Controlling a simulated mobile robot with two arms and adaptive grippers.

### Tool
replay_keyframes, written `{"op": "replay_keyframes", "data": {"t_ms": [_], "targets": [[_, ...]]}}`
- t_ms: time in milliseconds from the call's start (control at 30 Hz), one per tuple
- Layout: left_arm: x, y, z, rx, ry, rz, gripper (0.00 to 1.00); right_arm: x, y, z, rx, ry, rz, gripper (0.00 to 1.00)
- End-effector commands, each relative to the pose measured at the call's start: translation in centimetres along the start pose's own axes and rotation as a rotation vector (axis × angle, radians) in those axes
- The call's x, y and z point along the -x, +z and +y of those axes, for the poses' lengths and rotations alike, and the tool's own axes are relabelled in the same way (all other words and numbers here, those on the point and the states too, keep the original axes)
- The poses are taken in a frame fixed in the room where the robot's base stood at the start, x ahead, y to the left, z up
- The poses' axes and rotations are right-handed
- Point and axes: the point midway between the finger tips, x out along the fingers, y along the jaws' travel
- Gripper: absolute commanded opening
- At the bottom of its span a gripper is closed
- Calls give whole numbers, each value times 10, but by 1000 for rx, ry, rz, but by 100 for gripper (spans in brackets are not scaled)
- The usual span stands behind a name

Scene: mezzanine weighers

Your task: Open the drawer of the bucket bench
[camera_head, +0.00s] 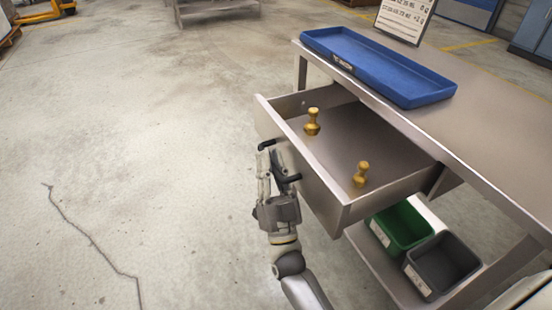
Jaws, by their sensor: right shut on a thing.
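The bucket bench (482,133) is a metal table on the right. Its drawer (325,194) is pulled out a long way toward the left, and its inside shows. Two brass weights stand in it: one weight (312,124) near the far side and one weight (360,175) nearer the front right. My right gripper (278,160) is at the outer face of the drawer front, shut on the dark drawer handle (287,178). The gripper hides part of the handle. My left gripper is not in view.
A blue tray (437,97) lies on the bench top near its edge, with a sign (405,17) behind it. A green bucket (405,222) and a grey bucket (443,263) stand on the lower shelf. The concrete floor to the left is clear.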

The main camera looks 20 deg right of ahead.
Motion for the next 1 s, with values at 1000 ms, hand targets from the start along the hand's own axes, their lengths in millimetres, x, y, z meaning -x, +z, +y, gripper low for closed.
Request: {"op": "replay_keyframes", "data": {"t_ms": [1000], "targets": [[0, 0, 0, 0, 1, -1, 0, 37, 2, 0, 0, 0, -7, 34]]}}
